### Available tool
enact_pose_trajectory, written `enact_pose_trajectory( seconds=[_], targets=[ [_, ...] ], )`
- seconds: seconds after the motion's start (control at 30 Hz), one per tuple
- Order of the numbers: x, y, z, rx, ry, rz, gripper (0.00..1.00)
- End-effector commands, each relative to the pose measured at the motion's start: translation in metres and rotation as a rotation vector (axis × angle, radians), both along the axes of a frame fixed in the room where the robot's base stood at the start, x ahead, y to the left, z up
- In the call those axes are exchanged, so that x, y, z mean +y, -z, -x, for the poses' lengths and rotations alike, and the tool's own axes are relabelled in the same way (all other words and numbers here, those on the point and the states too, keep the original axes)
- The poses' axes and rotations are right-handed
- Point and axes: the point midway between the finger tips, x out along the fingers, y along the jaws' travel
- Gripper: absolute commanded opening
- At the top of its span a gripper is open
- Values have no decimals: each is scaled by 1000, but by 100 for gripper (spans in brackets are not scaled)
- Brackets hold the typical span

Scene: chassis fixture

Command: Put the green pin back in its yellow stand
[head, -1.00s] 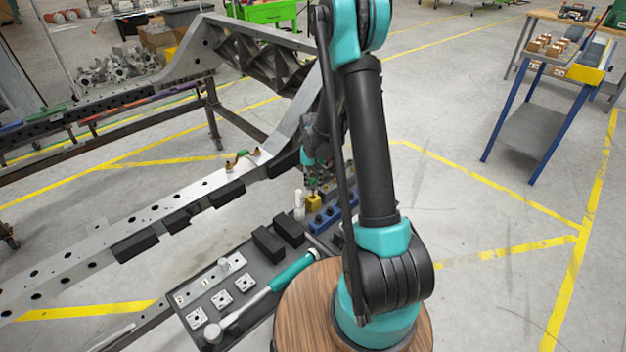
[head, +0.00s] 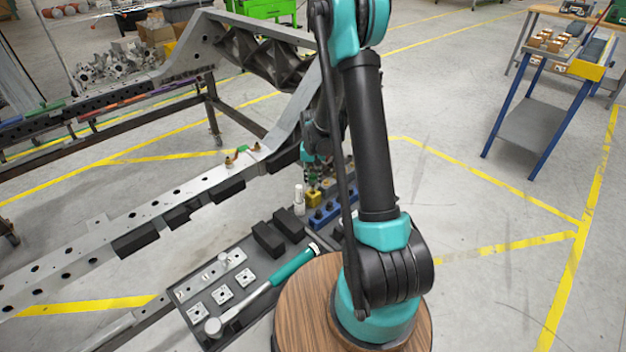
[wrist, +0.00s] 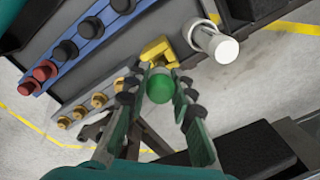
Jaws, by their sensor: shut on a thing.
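The green pin (wrist: 160,86) is between the fingertips of my gripper (wrist: 160,92) in the wrist view, which are shut on it. The yellow stand (wrist: 158,50) lies just beyond the pin, and the pin covers part of it. In the head view the yellow stand (head: 313,198) sits on the dark tray, and my gripper (head: 312,180) is right above it. The pin is too small in the head view to tell whether its lower end is inside the stand.
A white cylinder (wrist: 212,42) stands close beside the stand. A blue rail (wrist: 75,45) with black and red knobs is on the other side, with brass pieces (wrist: 82,112) near it. The tray (head: 245,262) also holds a torque wrench (head: 262,291) and square plates.

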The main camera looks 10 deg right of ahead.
Motion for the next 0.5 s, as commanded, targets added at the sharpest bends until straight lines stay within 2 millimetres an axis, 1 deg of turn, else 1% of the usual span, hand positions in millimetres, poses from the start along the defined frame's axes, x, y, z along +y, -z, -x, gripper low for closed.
enact_pose_trajectory(
  seconds=[0.5],
  targets=[
    [0, 14, 0, 0, 0, 0, 0]
  ],
)
